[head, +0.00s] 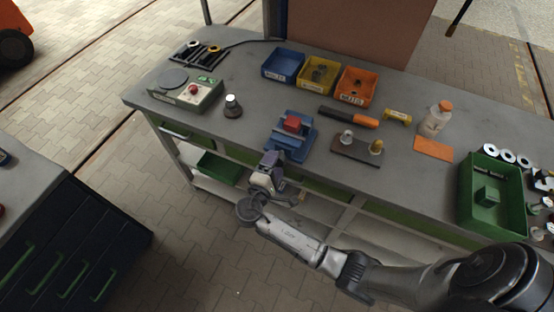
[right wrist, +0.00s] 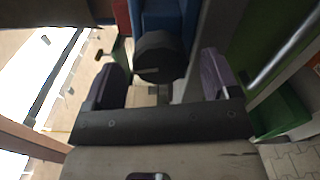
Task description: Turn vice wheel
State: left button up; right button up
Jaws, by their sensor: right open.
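The blue vice (head: 300,150) stands at the front edge of the grey workbench, with a red block (head: 292,123) at its jaws. My right gripper (head: 271,165) is at the vice's front side, just off the bench edge. In the right wrist view the dark round vice wheel (right wrist: 158,55) lies ahead, between the two open fingers of my right gripper (right wrist: 161,68). I cannot tell whether the fingers touch it. In the head view the gripper largely hides the wheel. The blue vice body (right wrist: 163,15) shows behind the wheel. My left gripper is in neither view.
Blue (head: 283,65), yellow (head: 317,75) and orange (head: 355,87) bins stand behind the vice. An orange-handled tool (head: 350,117) and a dark block with knobs (head: 355,150) lie right of the vice. A green tray (head: 492,205) is further right.

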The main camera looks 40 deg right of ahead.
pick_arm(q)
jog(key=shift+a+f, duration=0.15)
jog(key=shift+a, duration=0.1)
pick_arm(e)
jog(key=v, duration=1.1)
jog(key=shift+a, duration=0.3)
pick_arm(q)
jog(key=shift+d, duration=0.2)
pick_arm(e)
jog(key=shift+s, duration=0.15)
